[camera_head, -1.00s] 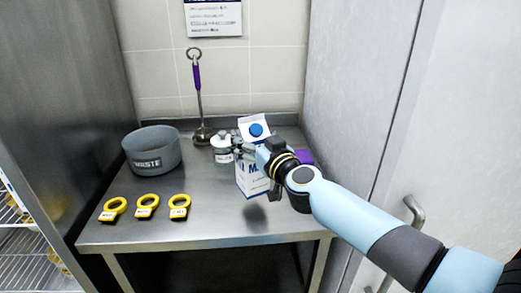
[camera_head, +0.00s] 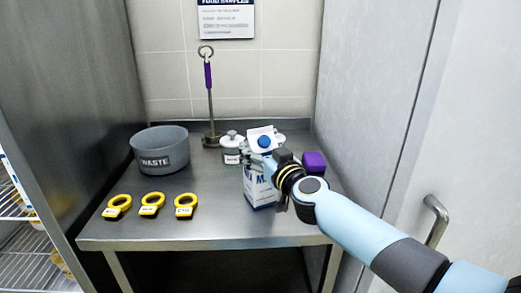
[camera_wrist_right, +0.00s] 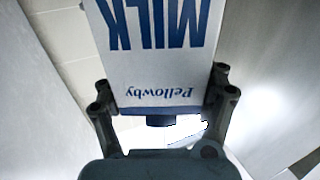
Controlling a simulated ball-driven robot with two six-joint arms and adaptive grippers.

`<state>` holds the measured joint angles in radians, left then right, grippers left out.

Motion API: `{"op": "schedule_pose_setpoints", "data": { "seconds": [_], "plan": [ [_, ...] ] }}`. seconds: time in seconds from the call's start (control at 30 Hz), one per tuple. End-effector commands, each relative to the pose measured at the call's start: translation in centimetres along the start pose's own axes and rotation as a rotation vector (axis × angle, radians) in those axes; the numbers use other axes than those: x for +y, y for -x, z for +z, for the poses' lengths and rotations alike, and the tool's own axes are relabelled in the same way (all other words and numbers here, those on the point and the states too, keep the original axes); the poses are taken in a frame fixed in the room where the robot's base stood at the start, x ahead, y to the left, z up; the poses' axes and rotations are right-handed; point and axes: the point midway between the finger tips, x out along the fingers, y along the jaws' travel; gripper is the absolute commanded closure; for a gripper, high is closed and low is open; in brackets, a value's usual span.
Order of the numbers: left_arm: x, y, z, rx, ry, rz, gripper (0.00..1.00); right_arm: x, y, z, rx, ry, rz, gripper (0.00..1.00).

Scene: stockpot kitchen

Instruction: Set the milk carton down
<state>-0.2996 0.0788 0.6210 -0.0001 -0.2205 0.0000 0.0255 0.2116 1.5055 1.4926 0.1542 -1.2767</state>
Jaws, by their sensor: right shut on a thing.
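The white and blue milk carton (camera_head: 258,190) is upright at the right part of the steel table (camera_head: 205,228), its blue cap facing me in the head view. I cannot tell whether its base touches the tabletop. My right gripper (camera_head: 268,163) is shut on the carton's upper part, coming from the right. In the right wrist view the carton (camera_wrist_right: 155,45) shows upside down with its "MILK" and "Pellowby" print, between the two fingers of my right gripper (camera_wrist_right: 165,92). My left gripper is out of view.
A grey waste bin (camera_head: 160,150) stands at the back left, with several yellow ring-shaped items (camera_head: 151,204) in front. A ladle (camera_head: 209,100) with a purple handle, a white lidded jar (camera_head: 231,152) and a purple block (camera_head: 314,162) are near the carton. The front middle is clear.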

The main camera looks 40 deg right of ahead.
Motion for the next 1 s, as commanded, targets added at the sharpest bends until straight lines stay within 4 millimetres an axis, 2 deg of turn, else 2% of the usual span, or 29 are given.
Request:
{"op": "schedule_pose_setpoints", "data": {
  "seconds": [0.03, 0.07, 0.27, 0.63, 0.77, 1.0],
  "plan": [
    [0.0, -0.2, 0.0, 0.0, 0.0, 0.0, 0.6, 0.0, -0.1, -0.1, 0.006, 0.001, 0.0, 0.87],
    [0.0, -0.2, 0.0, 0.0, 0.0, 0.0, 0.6, 0.0, 0.0, 0.2, -0.001, 0.001, 0.0, 0.28],
    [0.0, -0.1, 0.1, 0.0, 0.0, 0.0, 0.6, 0.0, 0.0, 0.2, -0.001, 0.0, 0.0, 0.02],
    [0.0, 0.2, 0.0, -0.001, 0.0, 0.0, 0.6, 0.0, 0.2, -0.1, -0.001, -0.001, 0.0, 0.01],
    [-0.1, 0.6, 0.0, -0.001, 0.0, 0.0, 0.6, 0.0, 2.2, -0.1, -0.003, 0.001, 0.0, 0.01],
    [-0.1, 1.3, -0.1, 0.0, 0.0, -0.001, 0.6, 0.0, 7.7, -0.1, -0.003, 0.002, 0.0, 0.01]
  ]
}}
